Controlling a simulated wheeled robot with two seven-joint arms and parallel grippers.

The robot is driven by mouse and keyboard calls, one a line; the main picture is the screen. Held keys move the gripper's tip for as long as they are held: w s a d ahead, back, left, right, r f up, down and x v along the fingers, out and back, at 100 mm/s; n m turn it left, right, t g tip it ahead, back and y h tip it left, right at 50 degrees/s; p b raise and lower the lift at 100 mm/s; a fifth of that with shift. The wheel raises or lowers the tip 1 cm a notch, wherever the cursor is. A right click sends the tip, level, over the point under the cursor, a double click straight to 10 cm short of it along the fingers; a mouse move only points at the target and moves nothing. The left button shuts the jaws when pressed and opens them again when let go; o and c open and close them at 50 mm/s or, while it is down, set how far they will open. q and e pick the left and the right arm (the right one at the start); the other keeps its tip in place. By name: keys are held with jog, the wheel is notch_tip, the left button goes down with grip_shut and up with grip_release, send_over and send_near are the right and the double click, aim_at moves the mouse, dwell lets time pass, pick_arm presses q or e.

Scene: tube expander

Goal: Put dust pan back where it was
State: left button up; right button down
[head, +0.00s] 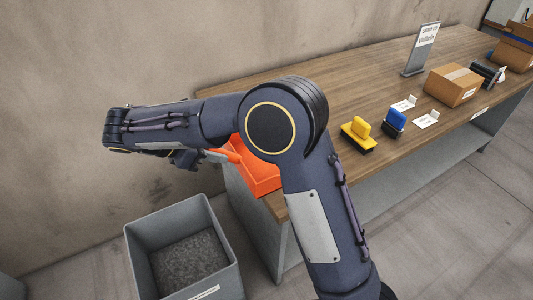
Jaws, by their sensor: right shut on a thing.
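The orange dust pan (262,180) is at the near left end of the wooden table, partly hidden behind my right arm. Its handle (229,155) points left. My right gripper (214,156) is shut on the handle, reaching it from the left beyond the table's end. I cannot tell whether the pan touches the tabletop. My left gripper is not in view.
A grey bin (136,241) with dark grainy contents stands on the floor left of the table (345,95). On the table are a yellow brush (358,133), a blue-handled brush (395,121), small cards, a cardboard box (452,85) and a sign stand (421,50). The middle back is clear.

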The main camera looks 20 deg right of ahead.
jog(key=p, duration=0.1)
send_over(244, 157)
jog(key=a, duration=0.3)
jog(key=f, duration=0.3)
jog(key=shift+s, duration=0.35)
jog(key=f, duration=0.1)
jog(key=w+d+f, duration=0.1)
jog(key=d+f, duration=0.1)
jog(key=f, duration=0.1)
jog(key=shift+w+d+p, duration=0.25)
jog(key=shift+w+p, duration=0.15)
jog(key=shift+w+d+f, duration=0.3)
jog(key=shift+d+f, duration=0.2)
jog(key=shift+f, duration=0.25)
notch_tip(244, 157, down, 3)
jog(key=shift+w+d+f+p, duration=0.1)
jog(key=shift+w+f+p, duration=0.05)
jog(key=shift+p, duration=0.2)
jog(key=shift+f, duration=0.15)
jog(key=c, duration=1.2)
grip_release()
jog(key=shift+c, duration=0.2)
